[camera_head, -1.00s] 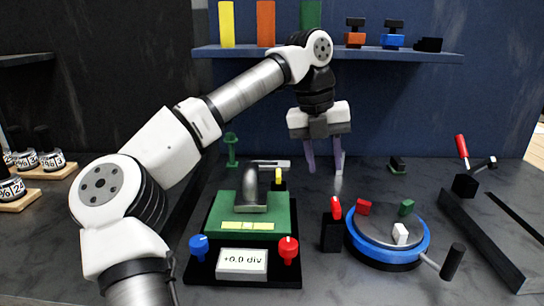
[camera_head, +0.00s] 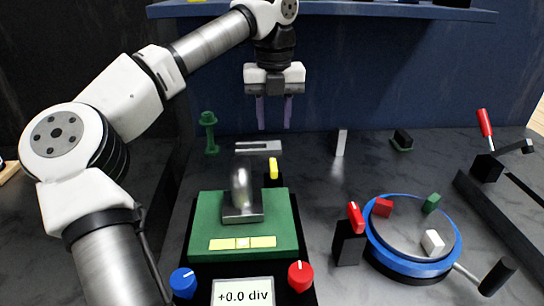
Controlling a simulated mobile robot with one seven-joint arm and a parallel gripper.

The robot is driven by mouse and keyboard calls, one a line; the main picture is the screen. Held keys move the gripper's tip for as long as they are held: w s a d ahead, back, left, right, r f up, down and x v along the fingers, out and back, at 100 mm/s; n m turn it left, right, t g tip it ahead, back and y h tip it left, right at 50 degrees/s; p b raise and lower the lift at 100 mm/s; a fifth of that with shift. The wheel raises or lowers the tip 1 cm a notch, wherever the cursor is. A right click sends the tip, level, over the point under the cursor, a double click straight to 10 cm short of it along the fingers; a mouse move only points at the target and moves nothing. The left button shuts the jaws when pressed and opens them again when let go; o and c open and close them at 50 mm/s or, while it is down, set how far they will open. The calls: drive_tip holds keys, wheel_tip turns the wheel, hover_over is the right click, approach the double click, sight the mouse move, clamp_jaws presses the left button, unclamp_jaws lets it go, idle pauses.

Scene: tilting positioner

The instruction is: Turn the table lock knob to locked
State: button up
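The tilting positioner has a green table (camera_head: 205,238) with a level vial (camera_head: 243,243) and a grey bracket (camera_head: 242,195) on it. At its front are a blue knob (camera_head: 184,282), a red knob (camera_head: 300,276) with a white mark, and a display (camera_head: 243,293) reading "+0.0 div". A yellow handle (camera_head: 273,168) stands behind the table. I cannot tell which of these is the table lock knob; no locked marking is readable. My gripper (camera_head: 274,115) is open and empty, pointing down, its purple fingers above and behind the positioner, apart from everything.
At right is a blue-rimmed turntable (camera_head: 374,243) with small coloured blocks and a black-gripped crank (camera_head: 497,277). A black block with a red lever (camera_head: 355,217) stands beside it. A white block (camera_head: 341,143) and a green post (camera_head: 209,133) stand behind. A blue shelf (camera_head: 400,10) hangs above.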

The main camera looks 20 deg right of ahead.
sight(274, 164)
wheel_tip(274, 164, down, 11)
drive_tip(key=shift+f+p, duration=0.1)
drive_tip(key=shift+p, duration=0.3)
clamp_jaws()
